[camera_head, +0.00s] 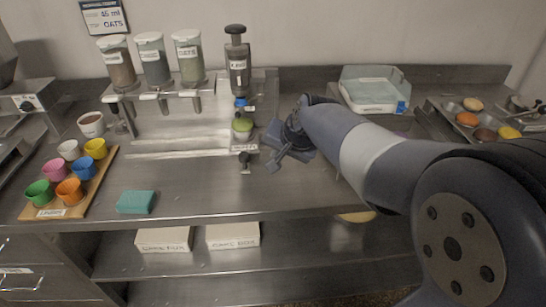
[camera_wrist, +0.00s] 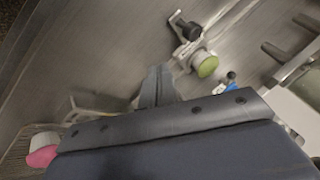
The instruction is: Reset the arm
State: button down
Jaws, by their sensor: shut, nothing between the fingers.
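My arm reaches in from the right in the head view. My gripper (camera_head: 272,164) hangs over the steel counter, just right of the dispenser stand with the green cup. In the wrist view my gripper (camera_wrist: 158,72) shows its two fingers together, with nothing between them. The green-topped cup (camera_head: 242,125) sits below the tall dispenser (camera_head: 237,60), to the left of my gripper and apart from it. It also shows in the wrist view (camera_wrist: 207,66), right of the fingers.
Several coloured cups stand on a wooden board (camera_head: 104,166) at the left. A teal block (camera_head: 135,202) lies near the front edge. Three jars, such as the middle one (camera_head: 153,62), stand on a rack behind. A clear bin (camera_head: 374,92) is at the back right. The front middle counter is clear.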

jog(key=shift+v, duration=1.55)
jog(key=shift+a, duration=0.1)
